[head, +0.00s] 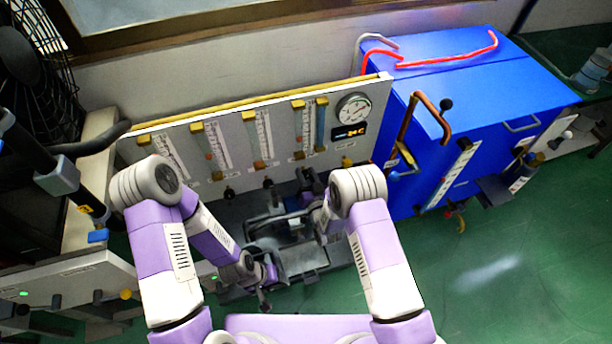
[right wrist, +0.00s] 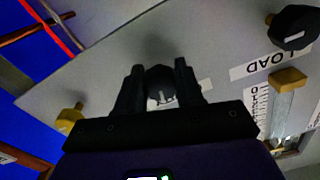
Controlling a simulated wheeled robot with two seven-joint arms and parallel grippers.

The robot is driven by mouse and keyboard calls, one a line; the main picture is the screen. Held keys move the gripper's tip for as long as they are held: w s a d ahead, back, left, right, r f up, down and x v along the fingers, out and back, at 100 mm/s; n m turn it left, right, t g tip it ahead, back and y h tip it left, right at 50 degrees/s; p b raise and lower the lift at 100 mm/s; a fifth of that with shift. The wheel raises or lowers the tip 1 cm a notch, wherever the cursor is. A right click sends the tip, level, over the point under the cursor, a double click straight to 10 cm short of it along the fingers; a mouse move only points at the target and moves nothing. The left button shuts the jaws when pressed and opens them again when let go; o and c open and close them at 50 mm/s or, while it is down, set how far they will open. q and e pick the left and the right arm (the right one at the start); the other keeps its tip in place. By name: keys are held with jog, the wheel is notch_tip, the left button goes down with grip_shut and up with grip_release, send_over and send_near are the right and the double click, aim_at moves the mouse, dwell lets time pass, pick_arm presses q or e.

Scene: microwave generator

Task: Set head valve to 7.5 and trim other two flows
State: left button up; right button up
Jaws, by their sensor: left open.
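The pale panel (head: 240,115) carries several glass flow tubes with yellow-brown ends and a round gauge (head: 354,109). Black knobs (head: 268,183) sit in a row below the tubes. My right gripper (right wrist: 160,75) has its fingers on both sides of a black knob (right wrist: 160,88) with a pale pointer mark; the fingers close the gap around it. This knob lies between a yellow knob (right wrist: 68,120) and a black knob (right wrist: 292,27) near the LOAD label. The label beneath the held knob is mostly covered. My left gripper (head: 266,290) is low in front of the panel, open and empty.
A blue cabinet (head: 470,85) with red tubing (head: 450,60) and a copper-coloured pipe (head: 432,112) stands right of the panel. Dark equipment (head: 300,262) lies below the panel, between my arms. Green floor (head: 510,260) is clear at the right.

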jog(key=shift+f, duration=0.1)
jog(key=shift+c, duration=1.3)
jog(key=shift+s+f+n, duration=0.1)
jog(key=shift+n, duration=0.7)
jog(key=o, duration=1)
jog(key=shift+o, duration=0.2)
jog(key=p+v, duration=0.2)
jog(key=v, duration=0.5)
jog(key=shift+s, duration=0.2)
jog(key=shift+d, duration=0.1)
